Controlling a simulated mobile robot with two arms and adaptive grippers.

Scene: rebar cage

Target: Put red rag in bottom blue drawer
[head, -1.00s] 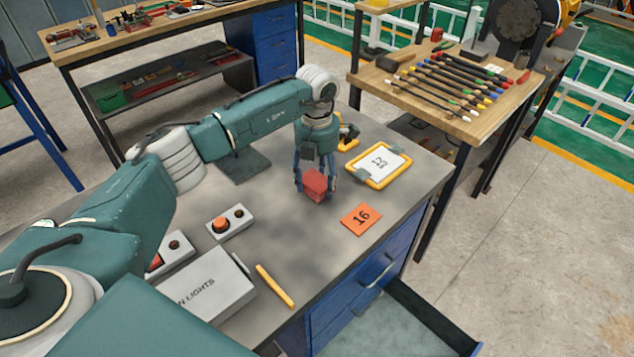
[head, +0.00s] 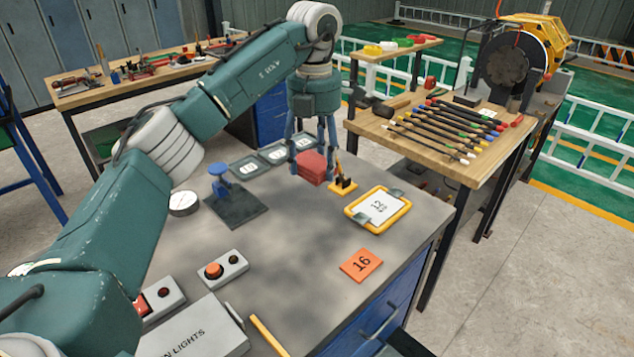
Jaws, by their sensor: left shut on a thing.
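The red rag (head: 312,168) is a folded red block between the fingers of my left gripper (head: 311,158), in the head view. My left gripper points down and is shut on the rag over the rear part of the grey worktop (head: 300,245). I cannot tell how high the rag is above the surface. The blue drawer unit (head: 405,290) is under the right side of the worktop. A drawer stands open at the bottom edge of the picture, mostly cut off, with its handle (head: 380,320) in sight. My right gripper is not in view.
A dark plate with a blue piece (head: 236,205) stands left. A wooden table (head: 440,140) with rows of tools is beyond.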

